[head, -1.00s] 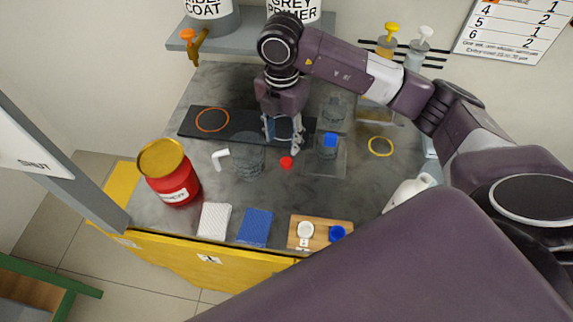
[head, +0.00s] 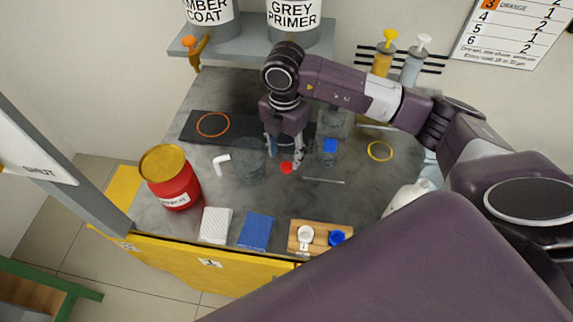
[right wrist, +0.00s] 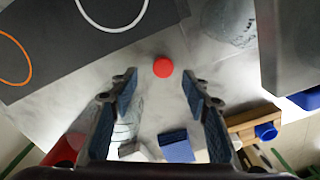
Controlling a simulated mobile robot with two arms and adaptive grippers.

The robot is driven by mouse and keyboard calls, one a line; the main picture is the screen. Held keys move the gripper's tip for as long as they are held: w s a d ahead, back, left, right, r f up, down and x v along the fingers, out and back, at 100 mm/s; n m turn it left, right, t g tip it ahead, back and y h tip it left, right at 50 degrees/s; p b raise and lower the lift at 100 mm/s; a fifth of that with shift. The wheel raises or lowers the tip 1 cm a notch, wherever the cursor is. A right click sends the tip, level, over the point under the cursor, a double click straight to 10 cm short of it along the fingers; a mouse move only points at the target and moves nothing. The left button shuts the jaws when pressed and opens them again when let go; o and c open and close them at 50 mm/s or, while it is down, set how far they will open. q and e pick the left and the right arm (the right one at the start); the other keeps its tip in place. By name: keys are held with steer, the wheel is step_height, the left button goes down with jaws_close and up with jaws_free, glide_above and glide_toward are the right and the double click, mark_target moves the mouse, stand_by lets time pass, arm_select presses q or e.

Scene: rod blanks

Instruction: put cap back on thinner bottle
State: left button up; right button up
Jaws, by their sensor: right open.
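A small red cap (head: 287,168) lies on the grey worktop. It also shows in the right wrist view (right wrist: 163,67), between and slightly beyond the fingertips. My right gripper (head: 285,160) is open and empty, close above the cap; the exact gap is unclear. Its spread fingers also show in the right wrist view (right wrist: 160,84). A white bottle (head: 408,194) stands at the right, partly hidden by my arm. Its label is hidden, so I cannot tell whether it is the thinner bottle. My left gripper is not in view.
A red can (head: 175,187) is at left. A wooden tray (head: 293,240) holds a white and a blue cap. Clear worktop lies in front of the red cap.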

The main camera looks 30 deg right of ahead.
mark_target(287, 166)
steer(key=shift+s+d+f+p, duration=0.1)
steer(key=shift+d+f+p, duration=0.1)
steer(key=shift+f, duration=0.8)
steer(key=shift+d+f+p, duration=0.1)
steer(key=shift+f+p, duration=0.1)
steer(key=shift+f, duration=0.75)
steer(key=shift+c, duration=0.2)
steer(key=c, duration=0.7)
